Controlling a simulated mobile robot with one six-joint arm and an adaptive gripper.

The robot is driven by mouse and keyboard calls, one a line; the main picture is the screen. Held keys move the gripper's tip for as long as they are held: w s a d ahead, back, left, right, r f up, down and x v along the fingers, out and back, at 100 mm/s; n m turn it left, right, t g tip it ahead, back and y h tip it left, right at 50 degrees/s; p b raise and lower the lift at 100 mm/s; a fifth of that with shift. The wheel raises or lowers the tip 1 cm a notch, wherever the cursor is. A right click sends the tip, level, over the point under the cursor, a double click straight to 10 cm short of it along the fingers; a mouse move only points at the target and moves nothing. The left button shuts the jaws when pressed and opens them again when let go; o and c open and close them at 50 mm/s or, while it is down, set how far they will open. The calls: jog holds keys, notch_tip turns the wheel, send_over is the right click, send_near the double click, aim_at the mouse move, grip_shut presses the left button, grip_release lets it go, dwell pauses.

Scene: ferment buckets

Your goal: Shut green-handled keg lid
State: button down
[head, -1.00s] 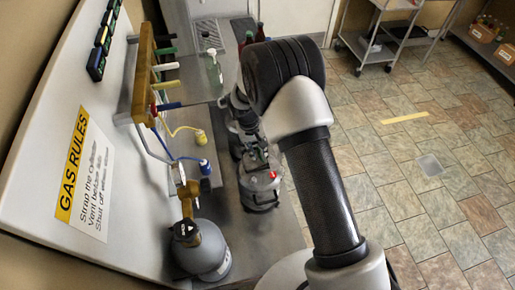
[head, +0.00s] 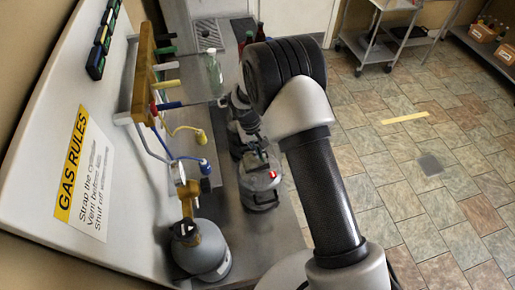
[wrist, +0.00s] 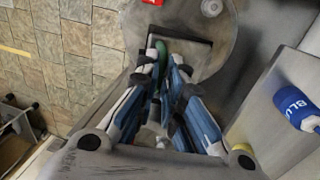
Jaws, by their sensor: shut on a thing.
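The keg (head: 258,192) is a grey metal vessel with a red spot on its top, standing on the steel counter below my gripper. Its round top (wrist: 222,62) also shows in the wrist view. There, a dark square plate (wrist: 200,50) lies on the top, and the green handle (wrist: 161,48) is between my fingertips. My gripper (wrist: 165,62) is shut on this handle, pointing at the keg top. In the head view my gripper (head: 258,158) is small and partly hidden by my wrist. How far the lid is tilted, I cannot tell.
A grey gas cylinder (head: 205,252) stands on the counter (head: 232,225), left and nearer. Blue-ended (head: 205,166) and yellow-ended (head: 201,137) hoses hang left of the keg. A green bottle (head: 214,75) stands beyond. Another keg is partly hidden behind my gripper. Open floor lies right.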

jog(key=c, duration=2.4)
grip_release()
jog(key=shift+w+d+f+b, duration=0.15)
jog(key=shift+d+f+b, duration=0.4)
jog(key=shift+d, duration=0.05)
jog(key=c, duration=2.2)
grip_release()
jog(key=shift+r, duration=0.1)
jog(key=shift+c, duration=0.2)
jog(key=o, duration=0.5)
jog(key=shift+o, duration=0.2)
notch_tip(320, 180, up, 12)
jog(key=a, duration=0.2)
jog(key=shift+s, duration=0.2)
